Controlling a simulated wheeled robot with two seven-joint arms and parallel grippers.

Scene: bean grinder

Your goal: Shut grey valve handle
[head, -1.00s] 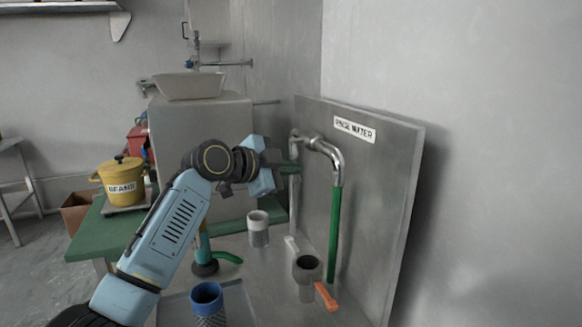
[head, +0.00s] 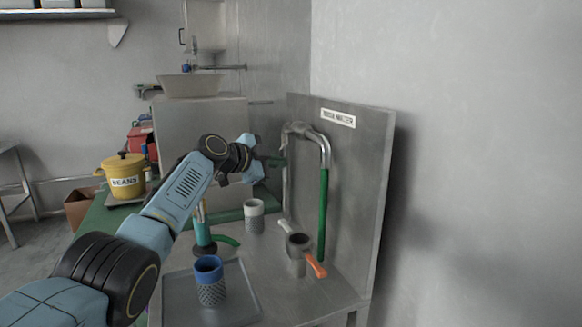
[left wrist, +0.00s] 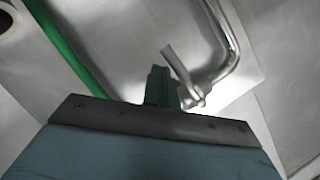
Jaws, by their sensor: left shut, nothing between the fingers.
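A small grey valve handle (left wrist: 180,65) shows in the left wrist view as a flat lever on a silver fitting of the bent pipe (left wrist: 236,52). The green fingertips of my left gripper (left wrist: 158,86) are close beside it; I cannot tell whether they touch. In the head view my left gripper (head: 274,161) is at the pipe (head: 288,187), left of the green hose (head: 323,214). It is shut and empty. A pale grey lever (head: 285,227) shows low beside the pipe; I cannot tell if it is the same handle. My right gripper is out of view.
A grey cup-like fitting (head: 297,253) and an orange handle (head: 316,266) are below the hose. A blue-rimmed cup (head: 210,285) and a grey-white cup (head: 253,217) stand on the bench. The upright metal panel (head: 354,190) closes off the right side.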

